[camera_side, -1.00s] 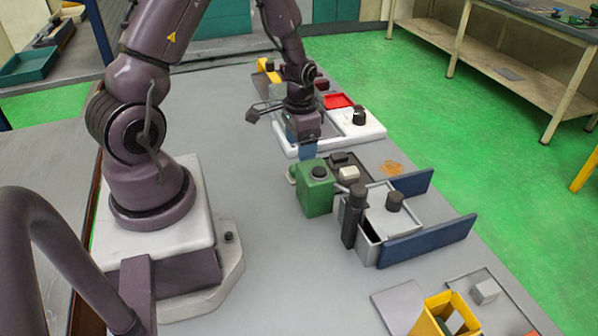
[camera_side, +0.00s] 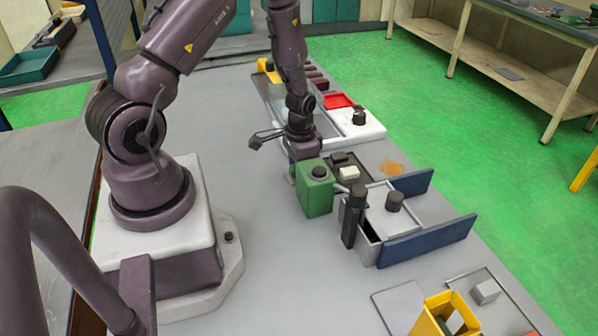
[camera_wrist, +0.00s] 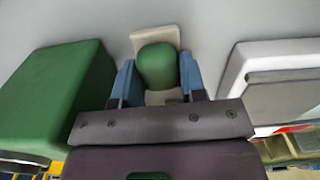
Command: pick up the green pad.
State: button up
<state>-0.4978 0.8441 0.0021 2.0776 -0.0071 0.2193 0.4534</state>
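The green pad (camera_wrist: 156,66) is a rounded green block on a pale beige base (camera_wrist: 150,38) in the wrist view. My gripper (camera_wrist: 157,72) has its two blue fingers on either side of the pad, one left and one right. The fingers look open, with only narrow gaps to the pad; firm contact does not show. In the side view my gripper (camera_side: 300,160) is low over the table, just behind the green box, which partly hides the fingers. The pad is mostly hidden there.
A green box (camera_side: 316,197) stands close by; it is at the left in the wrist view (camera_wrist: 55,95). A white tray (camera_side: 372,125) lies behind. A grey box (camera_side: 370,243) with blue panels (camera_side: 430,240) is to the right.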

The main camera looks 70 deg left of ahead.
jog(key=c, duration=0.4)
jog(key=shift+r, duration=0.1)
notch_tip(320, 180, up, 10)
jog(key=shift+f, duration=0.1)
dwell(0.4)
